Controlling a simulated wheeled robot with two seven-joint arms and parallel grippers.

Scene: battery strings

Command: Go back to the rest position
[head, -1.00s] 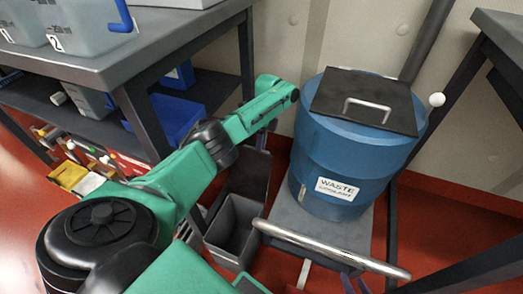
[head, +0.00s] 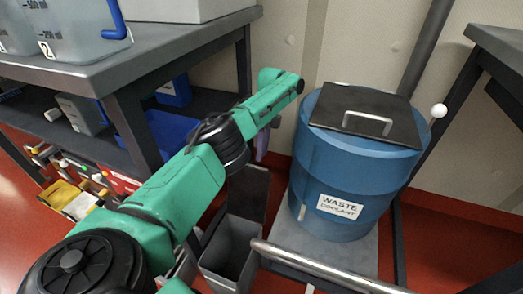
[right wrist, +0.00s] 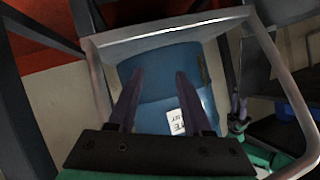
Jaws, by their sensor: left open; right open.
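My left arm reaches in from the lower left of the head view. Its gripper (head: 262,145) hangs behind the forearm's far end, mostly hidden, with a purple finger showing beside the blue drum. It holds nothing that I can see. In the right wrist view my right gripper (right wrist: 158,85) is open, with its two purple fingers wide apart and nothing between them. The blue drum lies beyond these fingers. My right gripper does not show in the head view.
The blue waste coolant drum (head: 348,170) with a dark handled lid (head: 367,112) stands on a grey cart (head: 285,235) with a metal push bar (head: 320,267). A grey open bin (head: 230,250) stands left of it. A workbench (head: 110,70) with a lower shelf is at left.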

